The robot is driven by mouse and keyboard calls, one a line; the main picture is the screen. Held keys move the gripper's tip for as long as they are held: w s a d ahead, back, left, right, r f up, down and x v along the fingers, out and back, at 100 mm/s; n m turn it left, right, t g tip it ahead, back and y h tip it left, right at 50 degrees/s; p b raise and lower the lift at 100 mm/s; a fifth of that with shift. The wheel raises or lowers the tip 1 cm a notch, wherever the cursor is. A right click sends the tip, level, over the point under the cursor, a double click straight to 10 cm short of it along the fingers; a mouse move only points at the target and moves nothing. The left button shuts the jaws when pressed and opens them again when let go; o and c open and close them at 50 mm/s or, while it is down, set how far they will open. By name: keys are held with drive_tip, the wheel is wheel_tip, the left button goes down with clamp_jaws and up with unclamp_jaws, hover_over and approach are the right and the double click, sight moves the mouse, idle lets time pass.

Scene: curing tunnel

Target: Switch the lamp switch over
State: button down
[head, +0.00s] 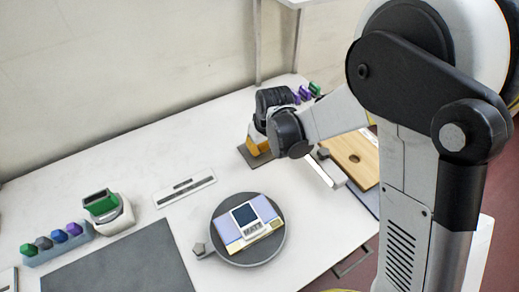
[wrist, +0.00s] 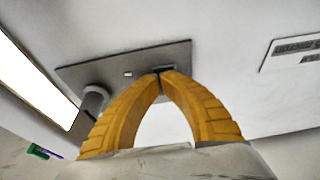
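A dark grey base plate (wrist: 110,70) lies on the white table and also shows under my gripper in the head view (head: 246,153). A small pale mark (wrist: 128,74) sits on the plate left of my fingertips. A small dark part, which may be the lamp switch (wrist: 166,68), shows right at the fingertips and is mostly hidden by them. The lamp's round post (wrist: 94,99) stands at the plate's left, with a bright white bar (wrist: 35,85) beside it. My gripper (wrist: 161,73) has yellow fingers with their tips together at the plate; I see nothing held between them.
A round grey turntable (head: 248,262) carries a lilac and cream device (head: 248,225). A wooden board (head: 352,155) lies right of my gripper. A white labelled strip (head: 185,188) and a green-topped white holder (head: 105,208) are at left. The table between is clear.

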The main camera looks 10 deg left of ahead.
drive_tip(key=shift+w+a+r, duration=0.2)
drive_tip(key=shift+w+a, duration=0.15)
drive_tip(key=shift+w, duration=0.1)
drive_tip(key=shift+r, duration=0.1)
drive_tip(key=shift+r+p, duration=0.3)
drive_tip(key=shift+p, duration=0.05)
drive_tip(key=v, duration=0.1)
drive_tip(key=p+v, duration=0.2)
drive_tip(key=shift+w+a+r, duration=0.1)
drive_tip(key=shift+w+r, duration=0.05)
drive_tip(key=shift+w, duration=0.1)
drive_tip(key=s+d+p+v, duration=0.1)
drive_tip(key=p+v, duration=0.2)
drive_tip(key=v, duration=0.7)
drive_tip(key=shift+s+f, duration=0.35)
drive_tip(key=shift+d, duration=0.1)
